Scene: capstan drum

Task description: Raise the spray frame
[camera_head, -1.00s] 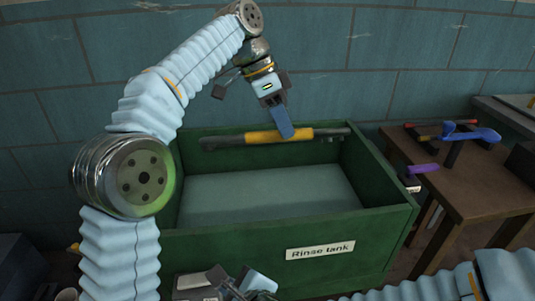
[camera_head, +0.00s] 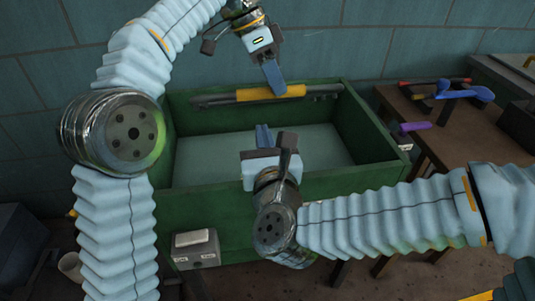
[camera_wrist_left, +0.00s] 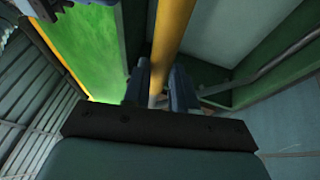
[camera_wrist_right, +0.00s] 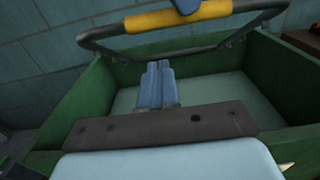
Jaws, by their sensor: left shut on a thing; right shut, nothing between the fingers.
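The spray frame is a dark bar with a yellow grip sleeve (camera_head: 262,94) across the back of the green rinse tank (camera_head: 375,178). The right wrist view shows the yellow sleeve (camera_wrist_right: 180,16) and the bent grey bar (camera_wrist_right: 105,38). My left gripper (camera_head: 275,88) is shut on the yellow sleeve; the left wrist view shows the bar (camera_wrist_left: 172,40) between its fingers. My right gripper (camera_head: 264,132) is shut and empty, over the front part of the tank, apart from the bar. My right arm hides the tank's label and part of its front wall.
A wooden table (camera_head: 470,140) at the right holds a blue tool (camera_head: 465,93), a purple-handled one (camera_head: 412,127) and a red-tipped bar. A grey box (camera_head: 195,248) is at the tank's front left. A tiled wall (camera_head: 360,40) stands behind the tank.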

